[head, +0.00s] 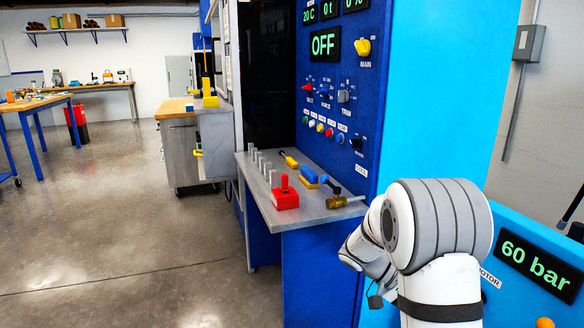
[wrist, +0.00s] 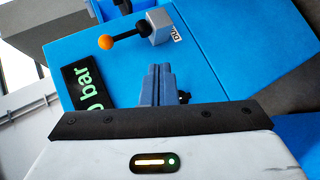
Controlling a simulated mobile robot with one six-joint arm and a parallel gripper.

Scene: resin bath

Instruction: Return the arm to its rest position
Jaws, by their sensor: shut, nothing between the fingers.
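My arm (head: 440,230), white with grey bands, is raised at the lower right of the head view. It is bent, with its far part reaching down to the left behind the near links. My gripper (wrist: 157,72) shows in the wrist view with its blue-grey fingers together and nothing between them. Beyond the fingers is a blue panel with an orange-knobbed lever (wrist: 106,42) on a grey block. The fingers look apart from the lever, though the exact gap cannot be told. The gripper's fingers cannot be made out in the head view.
A blue machine with an OFF display (head: 325,43) stands ahead. Its grey shelf (head: 300,212) holds a red block (head: 284,194), several pegs and tools. A 60 bar display (head: 539,264) is close to the arm's right. Open floor (head: 120,240) lies at left.

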